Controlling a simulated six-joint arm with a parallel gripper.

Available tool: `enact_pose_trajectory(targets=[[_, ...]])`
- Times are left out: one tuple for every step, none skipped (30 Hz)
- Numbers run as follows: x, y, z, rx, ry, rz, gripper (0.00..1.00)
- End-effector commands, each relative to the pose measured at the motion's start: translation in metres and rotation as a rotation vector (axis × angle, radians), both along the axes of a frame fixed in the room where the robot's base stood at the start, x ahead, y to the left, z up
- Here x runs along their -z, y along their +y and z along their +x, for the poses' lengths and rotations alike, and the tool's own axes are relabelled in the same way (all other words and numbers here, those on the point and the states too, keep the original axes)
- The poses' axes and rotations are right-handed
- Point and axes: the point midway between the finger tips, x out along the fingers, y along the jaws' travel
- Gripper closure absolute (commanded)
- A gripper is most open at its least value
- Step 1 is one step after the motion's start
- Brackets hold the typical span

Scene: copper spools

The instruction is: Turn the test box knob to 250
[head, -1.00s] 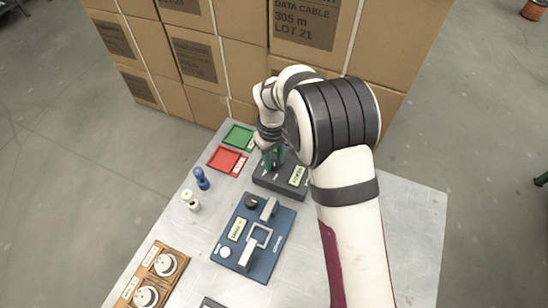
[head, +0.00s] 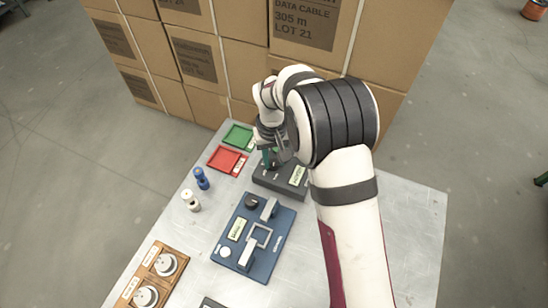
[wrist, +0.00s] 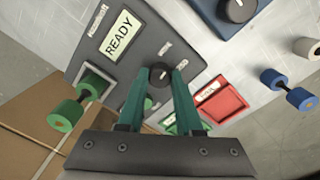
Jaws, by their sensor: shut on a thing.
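The test box (head: 268,183) is a dark grey box at the back of the table, partly hidden by my arm in the head view. In the wrist view the box (wrist: 135,60) shows a lit display (wrist: 118,40) reading READY. Its round black knob (wrist: 160,71) has a white pointer mark; the scale value is too small to read. My gripper (wrist: 160,77) has its teal fingers on both sides of the knob, shut on it. In the head view my gripper (head: 268,158) points down onto the box.
A red tray (head: 226,160) and a green tray (head: 238,137) lie left of the box. A blue spool (head: 201,178) and a white spool (head: 190,200) stand nearby. A blue fixture (head: 230,262) and a wooden rack (head: 152,280) are nearer. Cartons (head: 240,70) rise behind.

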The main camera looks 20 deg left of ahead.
Motion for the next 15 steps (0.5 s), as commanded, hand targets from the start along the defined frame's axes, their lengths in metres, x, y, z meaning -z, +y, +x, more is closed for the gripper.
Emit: enact_pose_trajectory(targets=[[-0.0007,0.0000,0.0007,0.040,-0.002,0.000,1.00],[-0.0007,0.0000,0.0007,0.068,-0.002,0.000,1.00],[-0.0007,0.0001,0.0008,0.107,-0.002,0.000,1.00],[-0.0007,0.0001,0.0008,0.135,-0.002,0.001,1.00],[-0.0007,0.0001,0.0008,0.163,-0.002,0.001,1.00],[-0.0007,0.0001,0.0008,0.201,-0.002,0.001,1.00],[-0.0007,0.0001,0.0008,0.228,-0.002,0.001,1.00],[-0.0007,0.0001,0.0008,0.255,-0.001,0.001,1.00],[-0.0007,0.0001,0.0008,0.290,-0.001,0.001,1.00],[-0.0007,0.0001,0.0008,0.316,-0.001,0.001,1.00],[-0.0006,0.0000,0.0007,0.342,-0.002,0.001,1.00],[-0.0006,0.0000,0.0007,0.375,-0.001,0.001,1.00],[-0.0006,0.0000,0.0008,0.398,-0.001,0.001,1.00],[-0.0006,0.0000,0.0008,0.420,-0.001,0.000,1.00],[-0.0006,0.0000,0.0008,0.449,-0.001,0.000,1.00]])
